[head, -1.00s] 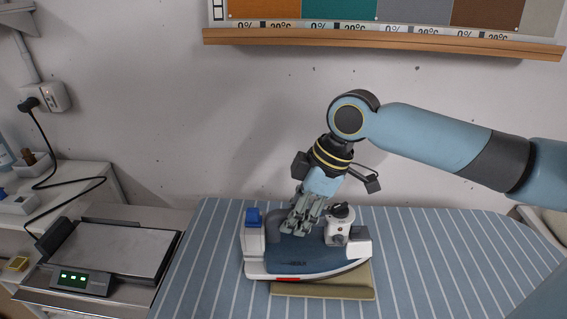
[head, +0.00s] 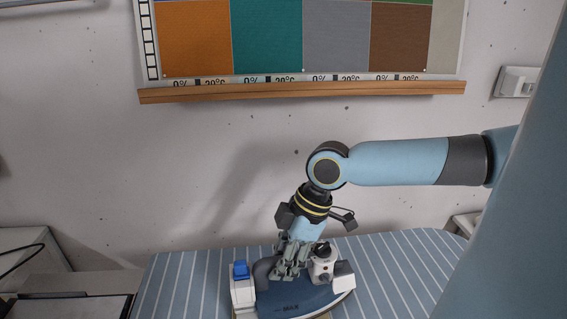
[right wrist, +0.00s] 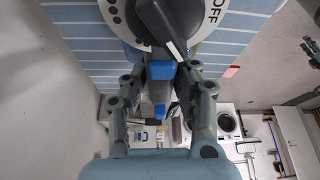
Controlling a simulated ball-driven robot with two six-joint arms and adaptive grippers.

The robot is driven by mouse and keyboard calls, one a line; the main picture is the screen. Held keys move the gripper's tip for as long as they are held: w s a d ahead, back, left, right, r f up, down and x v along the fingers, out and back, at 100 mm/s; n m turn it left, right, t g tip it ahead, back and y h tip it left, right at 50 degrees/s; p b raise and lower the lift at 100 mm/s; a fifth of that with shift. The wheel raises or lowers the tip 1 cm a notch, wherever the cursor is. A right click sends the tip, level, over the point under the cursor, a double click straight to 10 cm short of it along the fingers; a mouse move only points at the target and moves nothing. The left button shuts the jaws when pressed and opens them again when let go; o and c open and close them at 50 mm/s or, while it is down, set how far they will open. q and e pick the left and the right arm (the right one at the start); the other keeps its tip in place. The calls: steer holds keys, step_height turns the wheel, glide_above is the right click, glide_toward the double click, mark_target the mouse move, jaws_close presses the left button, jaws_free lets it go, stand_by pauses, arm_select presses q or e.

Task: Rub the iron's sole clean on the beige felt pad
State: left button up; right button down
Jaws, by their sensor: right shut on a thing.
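The iron (head: 300,299) is dark blue and white, with a blue button at its left end and a white knob part at its right. It sits low in the head view, its lower edge near the frame's bottom. My right gripper (head: 290,262) is shut on its handle from above. In the right wrist view, the fingers (right wrist: 162,85) flank the grey handle, near a dial (right wrist: 180,22) marked OFF. Only a sliver of beige, likely the felt pad, shows at the iron's lower left; the sole is hidden. My left gripper is out of view.
The blue striped ironing board (head: 400,262) spreads under and right of the iron, with clear room there. A wooden rail (head: 300,92) with colour swatches is on the wall behind. The station (head: 75,307) at lower left is cut off.

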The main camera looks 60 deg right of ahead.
mark_target(232, 273)
steer(key=w+a+b, duration=0.1)
steer(key=w, duration=0.1)
steer(key=w+a+b, duration=0.1)
steer(key=a+b, duration=0.1)
steer(key=shift+w+f, duration=0.15)
steer(key=shift+w, duration=0.2)
steer(key=shift+w+a+b, duration=1.4)
steer(key=shift+w+a, duration=0.15)
steer(key=shift+w, duration=0.3)
step_height(232, 273, up, 5)
steer(key=p, duration=0.5)
steer(key=shift+r, duration=0.2)
steer(key=shift+f, duration=0.1)
